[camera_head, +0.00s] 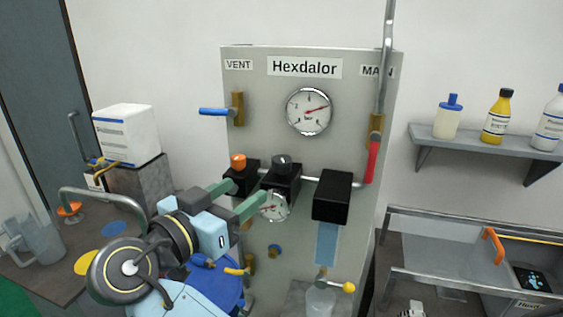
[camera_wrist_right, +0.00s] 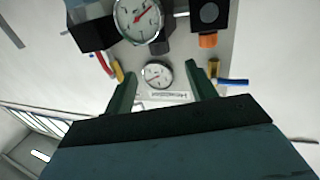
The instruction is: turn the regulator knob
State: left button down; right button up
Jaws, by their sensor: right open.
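A grey panel labelled Hexdalor (camera_head: 350,75) carries two top knobs on black blocks: a dark round knob (camera_head: 282,161) and an orange knob (camera_head: 238,161). No label marks either as the regulator. A small gauge (camera_head: 273,206) sits below the dark knob; it also shows in the right wrist view (camera_wrist_right: 138,17). My right gripper (camera_head: 249,190) is open and empty, its green fingers pointing at the panel just below the knob blocks. In the wrist view the dark knob (camera_wrist_right: 160,46) and orange knob (camera_wrist_right: 208,41) lie beyond the fingers. My left gripper is not in view.
A large gauge (camera_head: 309,111) is above the knobs. A blue VENT handle (camera_head: 216,112) sticks out left, and a red handle (camera_head: 371,162) hangs right. A third black block (camera_head: 332,196) projects beside the dark knob. A shelf (camera_head: 470,140) holds bottles.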

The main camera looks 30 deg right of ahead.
aim_at(276, 164)
jog(key=p+x, duration=0.1)
jog(key=x, duration=0.3)
jog(key=p+x, duration=0.2)
jog(key=x, duration=0.2)
jog(key=r+p+x, duration=0.1)
jog(key=x, duration=0.3)
jog(key=shift+s+r, duration=0.1)
jog(key=shift+w+d+p, duration=0.25)
jog(key=shift+d+p, duration=0.05)
jog(key=shift+d, duration=0.25)
